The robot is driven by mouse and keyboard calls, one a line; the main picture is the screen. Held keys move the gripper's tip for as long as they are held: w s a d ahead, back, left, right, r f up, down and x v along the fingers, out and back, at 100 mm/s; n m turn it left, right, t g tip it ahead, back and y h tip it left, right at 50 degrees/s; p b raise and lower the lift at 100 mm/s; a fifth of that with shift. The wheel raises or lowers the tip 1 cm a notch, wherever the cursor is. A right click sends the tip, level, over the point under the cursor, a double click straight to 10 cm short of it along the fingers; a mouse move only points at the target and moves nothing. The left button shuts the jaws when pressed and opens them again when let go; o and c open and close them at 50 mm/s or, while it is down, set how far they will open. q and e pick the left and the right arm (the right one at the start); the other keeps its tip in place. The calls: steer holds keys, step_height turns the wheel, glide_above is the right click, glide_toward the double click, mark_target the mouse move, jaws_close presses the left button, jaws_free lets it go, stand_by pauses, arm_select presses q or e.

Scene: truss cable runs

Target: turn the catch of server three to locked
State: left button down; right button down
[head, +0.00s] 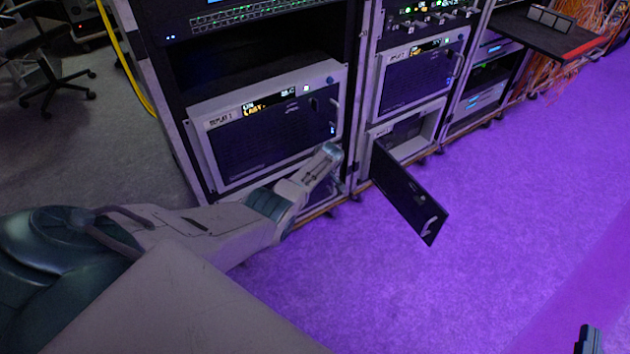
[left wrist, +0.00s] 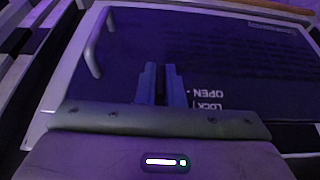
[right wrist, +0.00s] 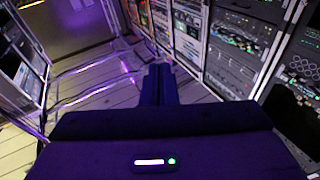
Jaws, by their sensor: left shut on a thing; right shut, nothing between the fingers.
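In the left wrist view a dark server front panel (left wrist: 230,45) with a pale rim fills the picture. It has a grey handle at its left and the printed words LOCK and OPEN (left wrist: 208,98) just right of my fingers. My left gripper (left wrist: 160,70) is shut on the catch beside these words; the fingers hide the catch, so I cannot tell its angle. In the head view my left arm reaches to the low part of the left rack and covers most of the lowest unit there. My right gripper (head: 589,341) is at the bottom right, shut and empty, as the right wrist view (right wrist: 161,70) shows.
A hinged door (head: 405,195) hangs open from the lowest bay of the middle rack, out over the purple carpet. A REPLAY 1 server (head: 265,135) sits above my left arm. A shelf (head: 548,32) juts out at the far right. The carpet (head: 480,250) in front is clear.

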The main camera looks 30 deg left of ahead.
arm_select(q)
steer(key=c, duration=1.6)
jaws_free()
steer(key=shift+o, duration=0.2)
